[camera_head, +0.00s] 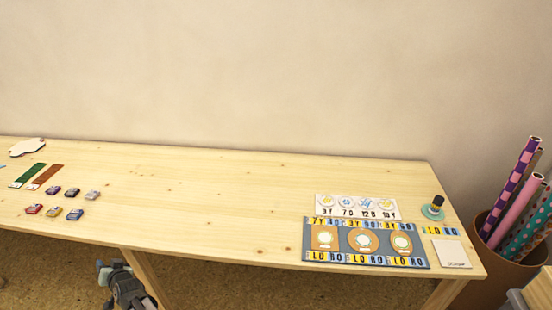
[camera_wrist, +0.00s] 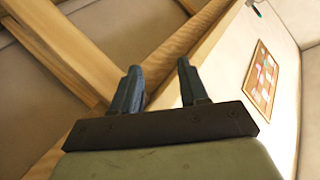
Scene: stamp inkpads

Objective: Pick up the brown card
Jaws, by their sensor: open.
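The brown card (camera_head: 47,177) lies flat on the wooden table at the far left in the head view, just right of a green card (camera_head: 28,175). My gripper shows in the wrist view (camera_wrist: 160,80) with its two blue-grey fingers apart and nothing between them. In the head view part of my arm (camera_head: 125,285) is low at the front, below the table edge and well away from the brown card. The card is not in the wrist view.
Several small coloured inkpads (camera_head: 73,192) sit right of and in front of the card. A white piece (camera_head: 28,146) lies behind it. A grey-blue board (camera_head: 340,258), a white sheet (camera_head: 451,254) and a stamp (camera_head: 434,209) are at the right. The table's middle is clear.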

